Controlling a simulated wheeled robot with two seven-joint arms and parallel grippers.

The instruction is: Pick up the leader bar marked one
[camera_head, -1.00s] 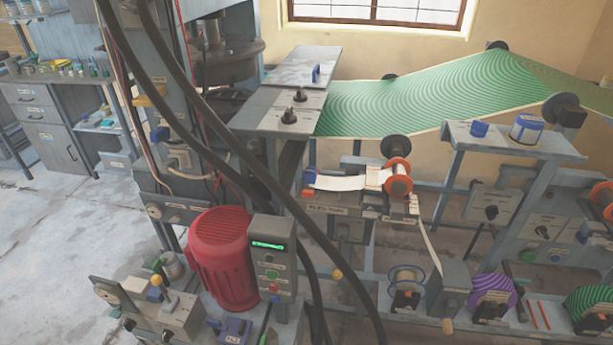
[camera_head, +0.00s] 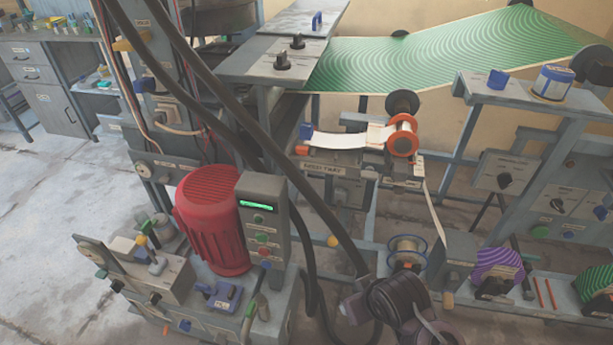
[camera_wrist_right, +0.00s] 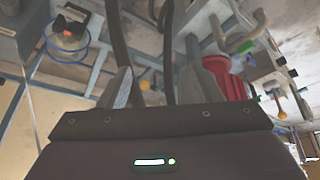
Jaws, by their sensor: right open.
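I cannot make out a bar marked one in either view. Two thin red bars (camera_head: 546,293) stand at the lower right of the head view, too small for any mark to be read. A pale strip (camera_head: 350,141) lies across the feed table (camera_head: 330,168) and runs to an orange-flanged reel (camera_head: 402,136). In the right wrist view my right gripper (camera_wrist_right: 158,62) is open, its grey fingers apart with nothing held. In the head view my dark right arm (camera_head: 400,297) shows at the bottom, left of the red bars. My left gripper is out of view.
A red motor (camera_head: 212,220) and a control box with a green display (camera_head: 263,225) stand left of my arm. Black hoses hang across the middle. A wire spool (camera_head: 407,252) is just above my arm. A purple-striped roll (camera_head: 497,268) is right of it.

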